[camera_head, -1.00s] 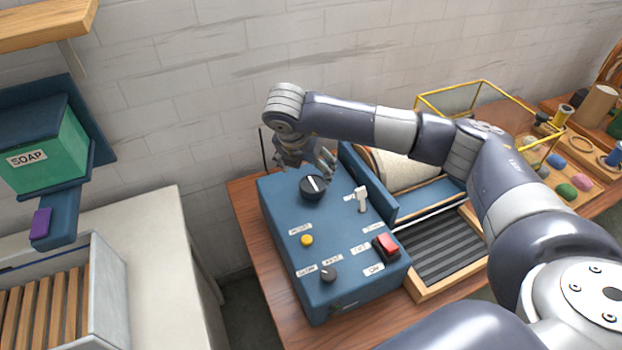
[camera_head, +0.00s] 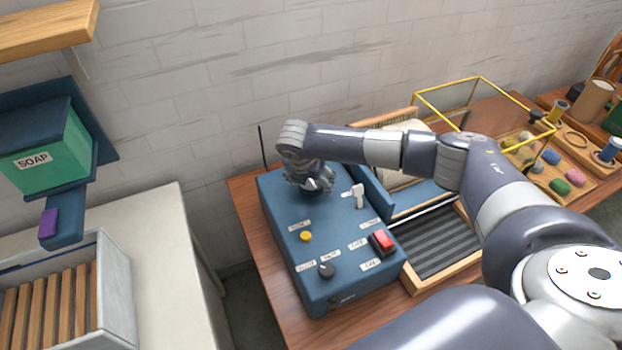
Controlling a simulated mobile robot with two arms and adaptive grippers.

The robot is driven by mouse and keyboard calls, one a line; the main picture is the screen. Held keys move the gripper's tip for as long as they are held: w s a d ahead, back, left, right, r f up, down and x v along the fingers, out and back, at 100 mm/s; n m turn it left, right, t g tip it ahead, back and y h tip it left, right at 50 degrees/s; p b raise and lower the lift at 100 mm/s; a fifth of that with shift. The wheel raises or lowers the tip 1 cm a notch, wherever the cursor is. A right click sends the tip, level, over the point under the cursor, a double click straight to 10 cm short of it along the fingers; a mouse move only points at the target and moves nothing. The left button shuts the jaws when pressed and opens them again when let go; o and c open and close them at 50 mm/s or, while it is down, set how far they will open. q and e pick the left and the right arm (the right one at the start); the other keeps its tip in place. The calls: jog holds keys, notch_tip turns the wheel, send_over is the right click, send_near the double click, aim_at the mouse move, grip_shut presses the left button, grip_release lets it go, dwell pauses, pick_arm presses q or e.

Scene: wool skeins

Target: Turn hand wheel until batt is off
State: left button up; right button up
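A blue control box (camera_head: 285,215) stands on the wooden table. A round black knob with a white mark (camera_head: 314,188), perhaps the hand wheel, is on its top near the back. My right gripper (camera_head: 316,186) points down over this knob, with its fingers at the knob and hiding much of it. I cannot tell whether the fingers grip it or are open around it. A cream, fleecy layer (camera_head: 397,178), likely the batt, shows behind the blue panel right of the box, partly hidden by my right arm. My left gripper is not in view.
The box also carries a white lever (camera_head: 359,196), a yellow button (camera_head: 306,236), a small dark knob (camera_head: 327,270) and a red switch (camera_head: 383,241). A ribbed dark tray (camera_head: 440,243) lies to the right. A yellow frame (camera_head: 447,84) stands behind my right arm.

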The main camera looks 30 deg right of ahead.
jog(key=c, duration=0.6)
